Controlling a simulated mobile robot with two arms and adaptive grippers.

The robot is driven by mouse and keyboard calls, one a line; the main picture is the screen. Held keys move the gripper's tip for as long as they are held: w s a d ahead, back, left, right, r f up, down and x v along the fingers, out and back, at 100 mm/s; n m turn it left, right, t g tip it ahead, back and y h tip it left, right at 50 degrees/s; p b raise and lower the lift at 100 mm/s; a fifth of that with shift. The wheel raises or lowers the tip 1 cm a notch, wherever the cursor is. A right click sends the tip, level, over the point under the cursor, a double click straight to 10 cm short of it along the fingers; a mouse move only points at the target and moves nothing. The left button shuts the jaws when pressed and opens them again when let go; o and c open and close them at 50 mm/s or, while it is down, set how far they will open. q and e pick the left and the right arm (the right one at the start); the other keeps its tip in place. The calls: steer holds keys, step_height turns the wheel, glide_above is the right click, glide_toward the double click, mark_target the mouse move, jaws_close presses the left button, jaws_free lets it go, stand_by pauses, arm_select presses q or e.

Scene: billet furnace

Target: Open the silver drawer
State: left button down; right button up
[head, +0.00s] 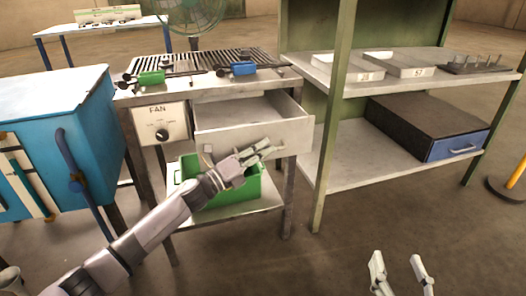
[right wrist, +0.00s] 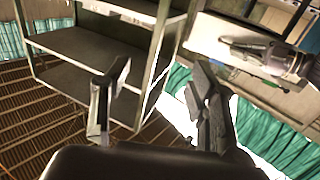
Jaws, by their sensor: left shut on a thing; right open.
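The silver drawer (head: 293,128) is under the grill top of the metal stand and is pulled out, with its empty inside showing. My left gripper (head: 264,150) is at the drawer's front face, shut on the drawer handle, which its fingers mostly hide. My left arm also shows at the upper right of the right wrist view. My right gripper (head: 400,268) is open and empty, low in the head view over the floor and apart from the drawer. Its two spread fingers also show in the right wrist view (right wrist: 152,100).
A green bin (head: 250,188) is on the stand's lower shelf. A fan control box (head: 161,124) is left of the drawer. A blue cabinet (head: 50,125) stands left. A shelf unit (head: 335,170) with trays and a blue-fronted box (head: 455,146) stands right. The front floor is clear.

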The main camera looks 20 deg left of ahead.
arm_select(q)
steer(key=shift+f, duration=0.25)
steer(key=s+d+p, duration=0.3)
steer(key=s+d, duration=0.2)
steer(key=s, duration=0.3)
steer(key=shift+d+f, duration=0.15)
arm_select(e)
steer(key=s+d+f+g+h, duration=0.1)
steer(key=s+d+f+g, duration=0.1)
steer(key=f, duration=0.4)
steer(key=s+d+f+g+h, duration=0.1)
steer(key=s+d+f+g, duration=0.1)
steer(key=s+f+g, duration=0.3)
steer(key=shift+s+f+m+g+h, duration=0.3)
steer(key=shift+f+g+h, duration=0.1)
steer(key=shift+f+g, duration=0.65)
arm_select(q)
steer(key=c, duration=1.8)
jaws_free()
steer(key=shift+w, duration=0.1)
steer(key=shift+o, duration=0.6)
steer(key=shift+r, duration=0.2)
arm_select(e)
steer(key=shift+w, duration=0.1)
